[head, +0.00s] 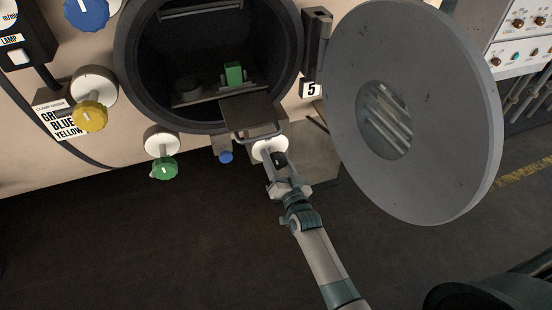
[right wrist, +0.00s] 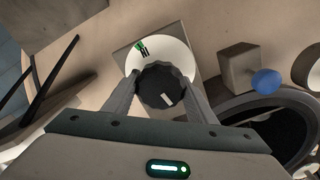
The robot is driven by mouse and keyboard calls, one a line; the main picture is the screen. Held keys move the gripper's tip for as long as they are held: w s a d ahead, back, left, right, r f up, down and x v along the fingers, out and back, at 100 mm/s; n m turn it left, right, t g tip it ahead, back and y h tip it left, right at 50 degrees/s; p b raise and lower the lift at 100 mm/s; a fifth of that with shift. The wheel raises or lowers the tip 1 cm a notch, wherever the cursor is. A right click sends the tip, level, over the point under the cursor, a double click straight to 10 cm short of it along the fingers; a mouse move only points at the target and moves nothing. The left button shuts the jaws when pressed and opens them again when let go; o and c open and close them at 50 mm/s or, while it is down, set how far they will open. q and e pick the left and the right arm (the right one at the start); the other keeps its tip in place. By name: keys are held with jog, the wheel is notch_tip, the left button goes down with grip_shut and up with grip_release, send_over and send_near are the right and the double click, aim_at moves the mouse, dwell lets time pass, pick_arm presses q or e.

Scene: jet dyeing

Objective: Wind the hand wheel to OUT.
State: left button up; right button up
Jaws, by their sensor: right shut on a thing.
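The hand wheel is a black scalloped knob on a round white dial (head: 268,147), low on the machine front below the open round port. In the right wrist view the black hand wheel (right wrist: 155,80) has a white mark on its face, pointing to the lower right. A small green mark with dark lettering, too small to read, sits on the white dial (right wrist: 176,52) above the wheel. My right gripper (head: 277,163) is shut on the hand wheel, one finger on each side of it. My left gripper is in neither view.
The round grey door (head: 455,110) stands open at right. The open port (head: 128,60) holds a green block (head: 234,74). A tray with a handle (head: 252,113) juts out just above the wheel. Green (head: 164,168), yellow (head: 90,116) and blue (head: 226,157) knobs are to the left.

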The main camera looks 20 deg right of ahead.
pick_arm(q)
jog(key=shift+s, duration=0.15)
pick_arm(e)
jog(key=shift+f+m, duration=0.15)
jog(key=shift+m, duration=0.45)
jog(key=o, duration=1.1)
jog(key=shift+c, duration=0.2)
jog(key=shift+s, duration=0.15)
jog(key=shift+s, duration=0.55)
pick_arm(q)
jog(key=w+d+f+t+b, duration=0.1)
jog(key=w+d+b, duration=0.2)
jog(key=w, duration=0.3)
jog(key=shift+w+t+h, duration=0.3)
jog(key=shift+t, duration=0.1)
pick_arm(e)
jog(key=s, duration=1.6)
jog(key=shift+d, duration=0.3)
